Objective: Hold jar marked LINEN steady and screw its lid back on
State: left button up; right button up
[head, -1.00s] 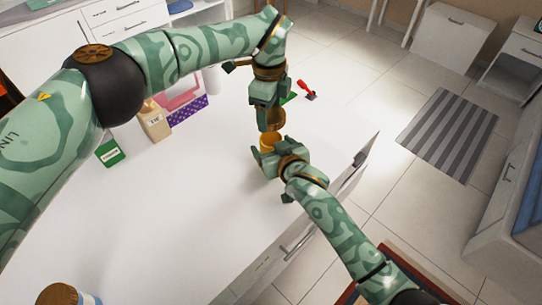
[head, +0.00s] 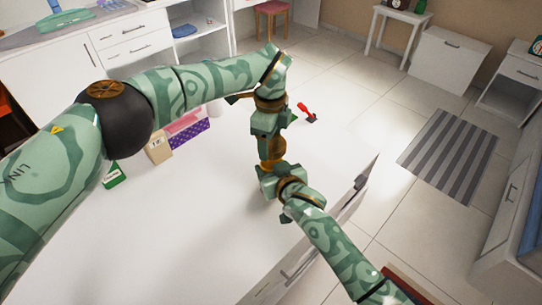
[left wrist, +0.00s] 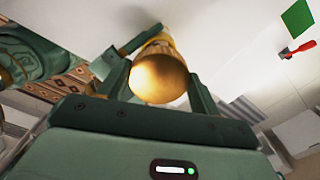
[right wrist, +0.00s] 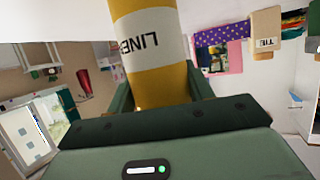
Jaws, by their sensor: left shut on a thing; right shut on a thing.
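The jar marked LINEN is a yellow cylinder with a white label. It shows large in the right wrist view (right wrist: 163,80), its label partly cut off, and as a small yellow patch in the head view (head: 267,166). My right gripper (head: 271,175) is shut around the jar from the near side. The gold-brown lid (left wrist: 158,78) sits between the fingers of my left gripper (head: 270,142), which is shut on it from above. The lid is roughly in line over the jar's top. The fingers hide the seam, so I cannot tell how fully it is seated.
On the white table (head: 190,220) are a tan labelled container (head: 158,150), a green box (head: 114,177) and a purple dotted box (head: 189,134) at the left. A red-handled thing (head: 307,113) lies near the far edge. The middle of the tabletop is clear.

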aim_at(266, 166)
pick_arm(q)
jog(key=shift+f, duration=1.65)
jog(key=shift+f, duration=0.9)
